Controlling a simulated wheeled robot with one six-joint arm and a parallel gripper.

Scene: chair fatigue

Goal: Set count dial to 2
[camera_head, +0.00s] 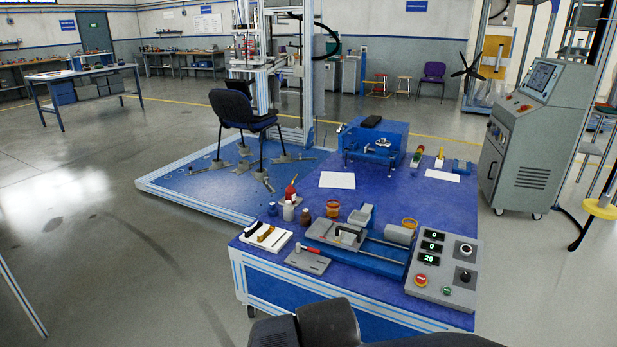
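A grey control panel (445,265) lies at the front right corner of the blue table. It has two dark round dials with pale surrounds, an upper dial (466,249) and a lower dial (465,276), on its right side. I cannot tell which one is the count dial, and their markings are too small to read. Three green displays on its left read 0, 0 and 20 from top to bottom. A red button (421,280) and a small green button (447,291) sit below them. My gripper is not in view; only dark parts of my arm show at the bottom edge.
Left of the panel, the blue table (395,205) holds a clamp fixture (338,234), a grey cylinder (400,234), small bottles, an orange jar (333,209) and a white tray (265,236). Behind stands a chair (244,112) on a test rig. A grey console (535,135) stands right.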

